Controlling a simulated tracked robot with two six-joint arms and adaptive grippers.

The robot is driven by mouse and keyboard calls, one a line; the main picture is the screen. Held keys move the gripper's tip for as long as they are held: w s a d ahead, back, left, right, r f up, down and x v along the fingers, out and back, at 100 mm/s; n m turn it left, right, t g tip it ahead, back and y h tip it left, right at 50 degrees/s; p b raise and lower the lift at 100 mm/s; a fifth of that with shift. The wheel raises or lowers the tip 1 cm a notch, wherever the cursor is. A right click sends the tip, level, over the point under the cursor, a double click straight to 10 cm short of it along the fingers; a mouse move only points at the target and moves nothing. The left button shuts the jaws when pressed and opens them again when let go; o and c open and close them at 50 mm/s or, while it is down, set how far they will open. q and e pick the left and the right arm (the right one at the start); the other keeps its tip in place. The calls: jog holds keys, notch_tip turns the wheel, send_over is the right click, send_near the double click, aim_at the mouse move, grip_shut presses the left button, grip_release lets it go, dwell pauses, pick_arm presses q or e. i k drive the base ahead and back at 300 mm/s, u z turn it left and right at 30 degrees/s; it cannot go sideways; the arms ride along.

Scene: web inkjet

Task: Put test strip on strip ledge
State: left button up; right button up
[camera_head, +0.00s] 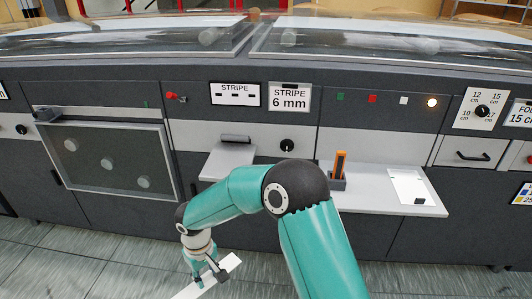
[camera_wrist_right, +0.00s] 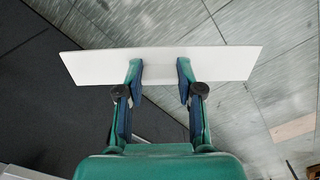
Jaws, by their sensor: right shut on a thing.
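The test strip is a long white flat piece (camera_wrist_right: 160,62). In the wrist view it lies crosswise between the fingertips of my right gripper (camera_wrist_right: 160,75), which is shut on it. In the head view the gripper (camera_head: 208,275) holds the strip (camera_head: 229,264) low over the floor, in front of the machine. A small light-grey ledge (camera_head: 226,161) juts from the machine below the STRIPE sign, and looks like the strip ledge. It is bare on top, with a dark grey bar behind it. The strip is lower and nearer than this ledge. My left gripper is out of view.
A wider shelf (camera_head: 370,194) to the right holds an orange item in a grey holder (camera_head: 339,170) and a white sheet (camera_head: 408,187). A dark panel with round knobs (camera_head: 110,158) stands at left. A black knob (camera_head: 287,145) is beside the ledge. Tiled floor is open in front.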

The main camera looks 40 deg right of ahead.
aim_at(231, 158)
jog(key=z, duration=0.2)
jog(key=i, duration=0.6)
jog(key=z, duration=0.5)
